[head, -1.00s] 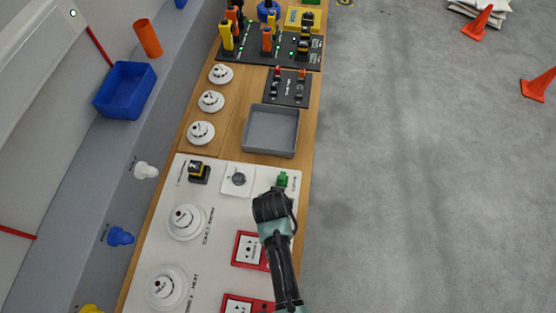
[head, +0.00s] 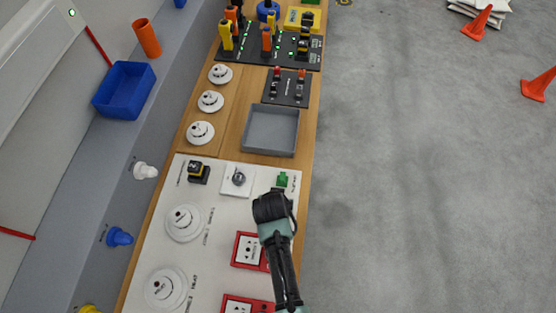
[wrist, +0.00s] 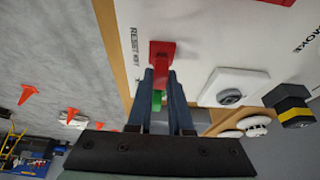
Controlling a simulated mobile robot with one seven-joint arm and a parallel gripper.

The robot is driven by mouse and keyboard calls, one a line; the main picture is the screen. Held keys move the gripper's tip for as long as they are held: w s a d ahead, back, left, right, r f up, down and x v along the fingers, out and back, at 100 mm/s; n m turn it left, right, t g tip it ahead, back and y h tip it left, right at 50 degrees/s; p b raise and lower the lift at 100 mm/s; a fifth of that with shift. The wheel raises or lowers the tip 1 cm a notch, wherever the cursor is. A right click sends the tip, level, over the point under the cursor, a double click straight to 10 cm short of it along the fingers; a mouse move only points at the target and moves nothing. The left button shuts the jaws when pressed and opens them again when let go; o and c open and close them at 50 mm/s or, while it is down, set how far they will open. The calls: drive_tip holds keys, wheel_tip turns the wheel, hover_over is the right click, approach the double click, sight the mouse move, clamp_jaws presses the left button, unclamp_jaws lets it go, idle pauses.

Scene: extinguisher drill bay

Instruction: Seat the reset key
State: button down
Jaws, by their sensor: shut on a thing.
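The reset key is taken to be the red piece (wrist: 162,55) at my fingertips in the wrist view; its flat end shows beyond the fingers. My gripper (wrist: 160,82) is shut on it, above the white board beside the words "RESET KEY". In the head view my gripper (head: 272,206) is over the board's right side, and its wrist hides the fingers and the key. A white square plate with a round grey lock (head: 238,180) is up and left of it; the lock also shows in the wrist view (wrist: 229,97). A green block (head: 282,180) sits just above my gripper, partly seen between the fingers.
A yellow-and-black switch (head: 198,172) stands left of the lock plate. Red call points (head: 240,262) and white detectors (head: 185,222) are on the board. A grey tray (head: 270,131) lies beyond it. The floor at right is open, with orange cones (head: 538,85).

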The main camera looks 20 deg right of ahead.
drive_tip(key=shift+f+b, duration=0.35)
drive_tip(key=shift+f, duration=0.15)
drive_tip(key=shift+c, duration=2.2)
unclamp_jaws()
drive_tip(key=shift+r, duration=0.15)
drive_tip(key=shift+r+p, duration=3.35)
drive_tip(key=shift+r, duration=0.05)
